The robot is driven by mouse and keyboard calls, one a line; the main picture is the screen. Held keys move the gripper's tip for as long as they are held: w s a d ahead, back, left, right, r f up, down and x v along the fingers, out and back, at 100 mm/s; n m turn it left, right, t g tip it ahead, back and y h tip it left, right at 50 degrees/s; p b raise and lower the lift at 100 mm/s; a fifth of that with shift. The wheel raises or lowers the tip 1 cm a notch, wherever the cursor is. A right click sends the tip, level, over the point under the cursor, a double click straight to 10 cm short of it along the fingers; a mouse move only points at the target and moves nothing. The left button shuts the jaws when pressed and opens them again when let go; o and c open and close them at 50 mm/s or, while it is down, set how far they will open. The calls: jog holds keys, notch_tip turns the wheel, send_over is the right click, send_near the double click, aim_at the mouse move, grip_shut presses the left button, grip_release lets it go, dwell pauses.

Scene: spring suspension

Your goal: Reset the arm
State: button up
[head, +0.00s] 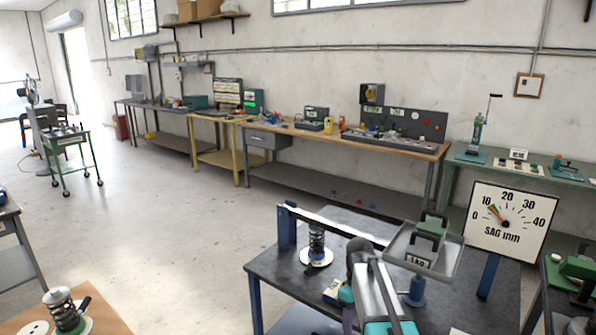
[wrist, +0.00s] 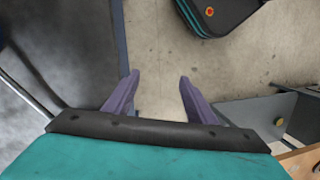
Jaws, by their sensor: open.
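My gripper (wrist: 157,82) shows in the wrist view with its two purple fingers apart and nothing between them. Below it there is bare floor, beside the dark table's edge. In the head view my arm is over the front of the dark table (head: 268,268), and my gripper is mostly hidden there. A coil spring (head: 317,240) stands on a white round base on that table, under a pale beam (head: 335,222). A grey tray (head: 452,262) holds green-and-dark weights (head: 425,243), one marked 1 kg. The SAG mm dial (head: 507,222) has its pointer near 10.
A second spring (head: 62,308) stands on a wooden-topped table at bottom left. A long workbench (head: 400,143) with instruments runs along the wall. A green trolley (head: 70,140) stands at far left. The floor (head: 170,225) between is clear.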

jog(key=s+f+m+g, duration=0.3)
jog(key=s+f+m, duration=0.5)
jog(key=s+f, duration=2.7)
jog(key=shift+s+f+m, duration=0.15)
jog(key=shift+s+m, duration=0.15)
jog(key=shift+s, duration=0.8)
jog(key=shift+d, duration=0.1)
